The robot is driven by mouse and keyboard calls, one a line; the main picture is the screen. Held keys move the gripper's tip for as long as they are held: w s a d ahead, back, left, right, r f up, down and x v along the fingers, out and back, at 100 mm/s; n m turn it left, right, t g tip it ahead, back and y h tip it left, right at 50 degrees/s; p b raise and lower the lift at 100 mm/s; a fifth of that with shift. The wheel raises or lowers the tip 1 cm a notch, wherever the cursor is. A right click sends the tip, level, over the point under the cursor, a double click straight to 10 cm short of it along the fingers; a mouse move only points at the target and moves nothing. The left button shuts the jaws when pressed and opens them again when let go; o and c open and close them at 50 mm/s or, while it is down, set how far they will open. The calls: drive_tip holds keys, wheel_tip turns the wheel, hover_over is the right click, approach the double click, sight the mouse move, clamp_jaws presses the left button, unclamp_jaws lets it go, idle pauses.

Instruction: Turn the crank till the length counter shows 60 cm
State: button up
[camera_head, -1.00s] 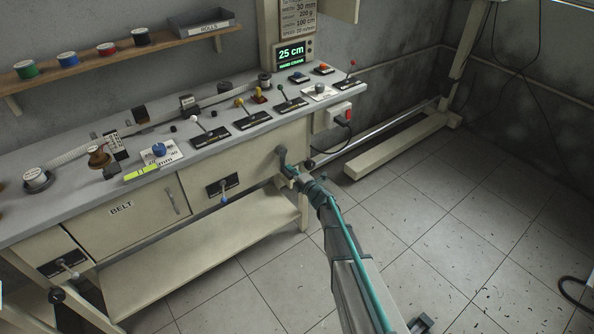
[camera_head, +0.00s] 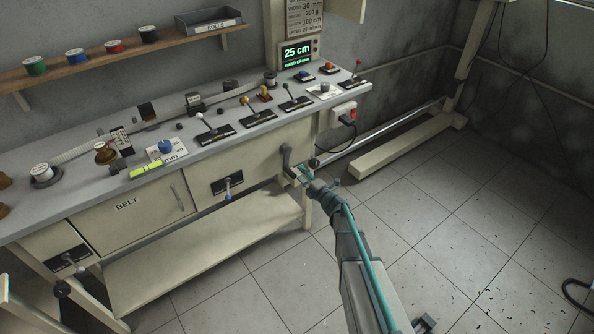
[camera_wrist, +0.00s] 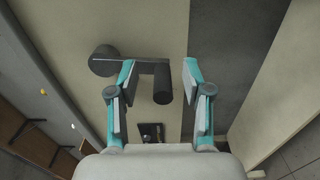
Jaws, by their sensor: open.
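The dark crank (camera_head: 286,157) is on the front of the bench near its right end. The wrist view shows its round hub (camera_wrist: 104,60) at left, an arm running right, and the crank handle (camera_wrist: 162,84) at the arm's end. My gripper (camera_head: 300,173) is at the handle. In the wrist view my gripper (camera_wrist: 160,72) is open, one teal finger on each side of the handle, with visible gaps. The length counter (camera_head: 297,51) reads 25 cm in green.
Several levers and knobs line the bench top (camera_head: 225,145). A lever panel (camera_head: 227,185) is left of the crank on the front. A red-switch box (camera_head: 343,115) with a cable is at the bench's right end. Floor to the right is mostly clear.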

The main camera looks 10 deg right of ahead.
drive_tip(key=v, duration=0.6)
drive_tip(key=shift+s, duration=0.4)
drive_tip(key=shift+d, duration=0.1)
